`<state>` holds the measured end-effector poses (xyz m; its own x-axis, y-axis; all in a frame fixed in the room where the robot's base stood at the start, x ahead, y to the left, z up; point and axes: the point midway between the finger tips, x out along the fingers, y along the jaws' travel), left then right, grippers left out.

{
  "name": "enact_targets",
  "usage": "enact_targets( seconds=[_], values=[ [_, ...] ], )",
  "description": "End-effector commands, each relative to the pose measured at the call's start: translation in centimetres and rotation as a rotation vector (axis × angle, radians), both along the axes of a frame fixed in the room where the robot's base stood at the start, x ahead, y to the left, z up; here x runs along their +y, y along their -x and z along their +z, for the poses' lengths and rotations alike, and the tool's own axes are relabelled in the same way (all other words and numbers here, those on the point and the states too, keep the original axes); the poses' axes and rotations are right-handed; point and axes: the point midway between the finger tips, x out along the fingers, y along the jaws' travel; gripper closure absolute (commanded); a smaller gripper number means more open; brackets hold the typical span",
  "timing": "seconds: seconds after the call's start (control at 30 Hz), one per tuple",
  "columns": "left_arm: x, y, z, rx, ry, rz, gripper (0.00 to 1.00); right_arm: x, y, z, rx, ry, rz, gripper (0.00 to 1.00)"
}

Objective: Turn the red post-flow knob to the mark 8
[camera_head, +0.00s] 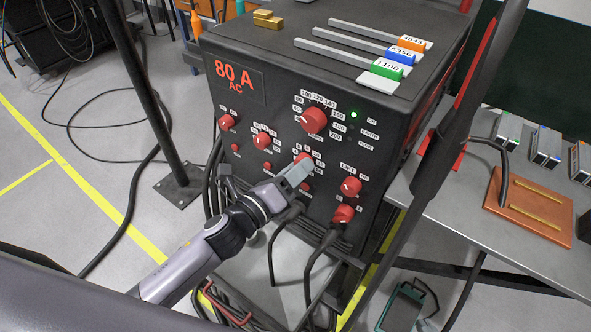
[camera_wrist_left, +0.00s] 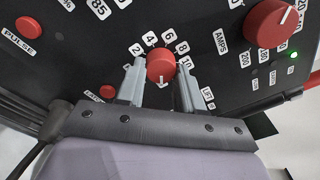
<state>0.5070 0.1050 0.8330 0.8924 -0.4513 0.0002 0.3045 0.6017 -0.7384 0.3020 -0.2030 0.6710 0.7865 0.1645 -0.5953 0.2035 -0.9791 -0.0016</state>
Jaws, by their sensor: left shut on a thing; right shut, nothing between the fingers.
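The black welding machine (camera_head: 270,95) carries several red knobs on its front panel. My left gripper (camera_head: 295,172) is at a red knob (camera_head: 303,159) in the middle of the panel, which is partly hidden in the head view. In the left wrist view, the fingers of my left gripper (camera_wrist_left: 160,92) are shut on either side of this red knob (camera_wrist_left: 161,64). Marks 2, 4, 6, 8 and 10 run around the knob, with the 8 mark (camera_wrist_left: 183,47) at its upper right. A short white line shows on the knob's lower face. My right gripper is not in view.
A larger red knob (camera_wrist_left: 268,22) marked AMPS sits to the right. Other red knobs (camera_head: 351,186) and black cables (camera_head: 310,262) are close below and beside the gripper. A grey table (camera_head: 450,215) stands to the right.

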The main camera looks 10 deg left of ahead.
Motion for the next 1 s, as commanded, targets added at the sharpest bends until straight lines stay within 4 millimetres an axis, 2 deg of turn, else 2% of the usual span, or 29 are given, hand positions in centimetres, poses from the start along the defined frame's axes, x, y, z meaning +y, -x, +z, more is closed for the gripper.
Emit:
enact_targets(
  seconds=[0.37, 1.0],
  values=[
    [-0.04, 0.02, 0.02, 0.068, 0.171, 0.0, 0.94, 0.0, 0.01, -0.04, 0.0, 0.0, 0.0, 1.0],
    [-0.16, 0.07, 0.14, 0.298, 0.728, 0.001, 0.94, 0.02, 0.02, 0.57, 0.0, 0.0, 0.0, 1.0]
  ],
)
